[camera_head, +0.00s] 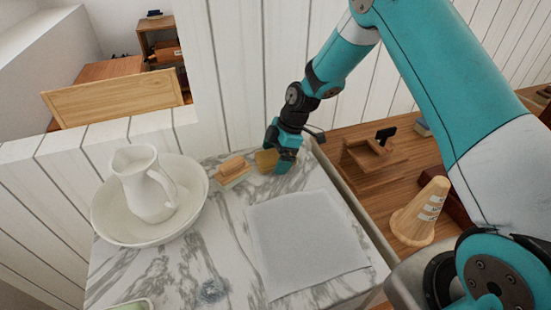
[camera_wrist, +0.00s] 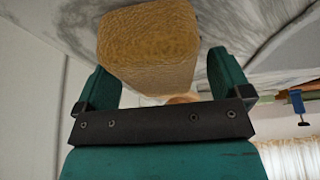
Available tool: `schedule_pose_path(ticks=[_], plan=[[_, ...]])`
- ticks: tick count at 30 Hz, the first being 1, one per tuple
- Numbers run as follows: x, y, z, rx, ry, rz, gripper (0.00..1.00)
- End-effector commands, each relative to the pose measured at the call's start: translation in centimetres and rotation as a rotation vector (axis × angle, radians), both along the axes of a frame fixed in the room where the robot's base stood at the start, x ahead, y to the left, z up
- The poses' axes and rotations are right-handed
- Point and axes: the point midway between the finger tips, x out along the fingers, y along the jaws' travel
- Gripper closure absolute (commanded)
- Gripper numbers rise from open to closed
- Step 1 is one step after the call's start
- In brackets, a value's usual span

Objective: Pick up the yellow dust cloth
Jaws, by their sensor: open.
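The yellow dust cloth (camera_head: 266,160) is a small mustard-coloured, folded-looking piece at the back of the marble tabletop (camera_head: 190,262). In the wrist view the cloth (camera_wrist: 148,45) is a textured, rounded block. My gripper (camera_head: 281,163) is low over the tabletop at the cloth, partly hiding its right side. In the wrist view the two teal fingers of my gripper (camera_wrist: 162,78) are apart, one on each side of the near part of the cloth. I cannot tell whether either finger touches it.
A wooden-backed brush (camera_head: 233,170) lies just left of the cloth. A white pitcher (camera_head: 145,190) stands in a wide basin (camera_head: 100,222) on the left. A grey-white cloth (camera_head: 305,243) lies flat in front. The white plank wall (camera_head: 240,70) rises close behind.

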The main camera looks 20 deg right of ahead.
Motion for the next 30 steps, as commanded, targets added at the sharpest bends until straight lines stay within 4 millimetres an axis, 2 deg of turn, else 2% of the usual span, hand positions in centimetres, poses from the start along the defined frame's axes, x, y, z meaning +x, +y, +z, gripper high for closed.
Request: schedule_pose_path(ticks=[19,20,24,27,30], plan=[[0.01,-0.01,-0.45,0.000,0.000,0.000,0.04],[0.01,-0.01,-0.45,0.000,0.000,0.000,0.07],[0.01,-0.01,-0.45,0.000,0.000,0.000,0.39],[0.01,-0.01,-0.46,0.000,0.000,0.000,0.59],[0.01,0.00,-0.44,0.000,0.000,0.000,0.63]])
